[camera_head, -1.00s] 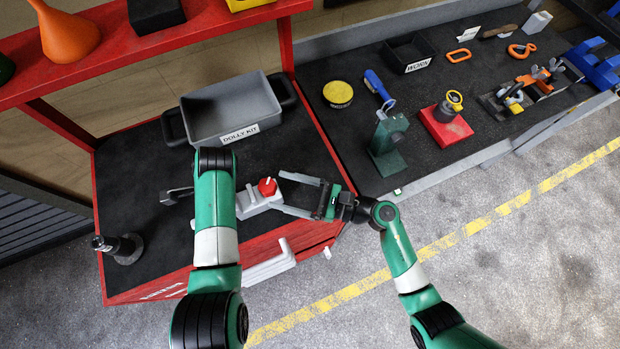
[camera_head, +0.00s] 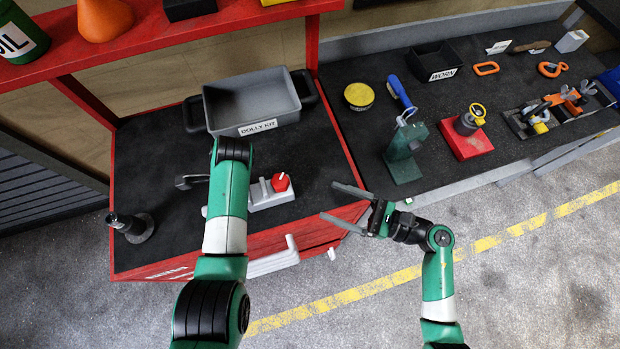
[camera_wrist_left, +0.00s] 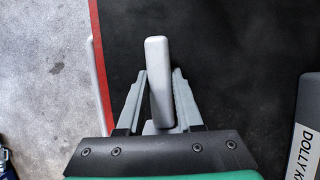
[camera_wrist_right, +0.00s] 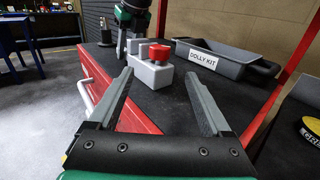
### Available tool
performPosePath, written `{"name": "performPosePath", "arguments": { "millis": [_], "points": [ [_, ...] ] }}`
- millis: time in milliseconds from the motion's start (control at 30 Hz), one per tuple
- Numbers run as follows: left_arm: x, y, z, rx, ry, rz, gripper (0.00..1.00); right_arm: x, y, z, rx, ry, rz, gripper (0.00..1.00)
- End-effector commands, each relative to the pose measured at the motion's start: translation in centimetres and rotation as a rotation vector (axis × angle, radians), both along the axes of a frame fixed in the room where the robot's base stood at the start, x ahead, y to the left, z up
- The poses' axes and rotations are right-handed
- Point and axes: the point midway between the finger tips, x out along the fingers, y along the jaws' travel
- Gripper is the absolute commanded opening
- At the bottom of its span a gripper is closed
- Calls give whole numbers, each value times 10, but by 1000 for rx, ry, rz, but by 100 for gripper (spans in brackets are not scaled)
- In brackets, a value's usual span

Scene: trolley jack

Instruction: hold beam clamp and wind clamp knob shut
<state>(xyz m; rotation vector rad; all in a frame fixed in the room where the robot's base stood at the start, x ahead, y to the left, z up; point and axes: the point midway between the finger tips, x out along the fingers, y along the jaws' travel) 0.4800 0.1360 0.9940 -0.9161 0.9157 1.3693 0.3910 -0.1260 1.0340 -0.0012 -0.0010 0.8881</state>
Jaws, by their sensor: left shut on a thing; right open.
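The beam clamp (camera_head: 268,194) is a pale grey block on the black top of the red trolley. Its red clamp knob (camera_head: 280,182) sits on top, and it also shows in the right wrist view (camera_wrist_right: 159,52). My left gripper (camera_wrist_left: 159,76) is shut on a grey bar (camera_wrist_left: 158,50), seemingly part of the clamp; my left arm hides this grip in the head view. My right gripper (camera_head: 328,201) is open and empty, to the right of the knob and apart from it, near the trolley's front right edge.
A grey dolly kit tray (camera_head: 253,105) stands behind the clamp. A dark round-based post (camera_head: 131,226) stands at the trolley's left. A green tool (camera_head: 403,152) and a red block (camera_head: 466,138) stand on the right bench. A white handle (camera_head: 272,262) juts from the trolley front.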

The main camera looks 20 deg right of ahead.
Motion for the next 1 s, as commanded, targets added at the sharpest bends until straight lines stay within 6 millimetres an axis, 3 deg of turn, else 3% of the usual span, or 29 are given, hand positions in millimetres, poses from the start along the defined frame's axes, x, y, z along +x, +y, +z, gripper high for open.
{"name": "performPosePath", "arguments": {
  "millis": [167,600,1000],
  "points": [
    [0,0,0,0,1,-1,0,11,15,0,-1,-1,6,83],
    [0,0,0,0,1,-1,0,68,85,1,0,-1,3,83],
    [0,0,0,0,1,-1,0,75,93,0,1,-1,0,81]
  ]
}}
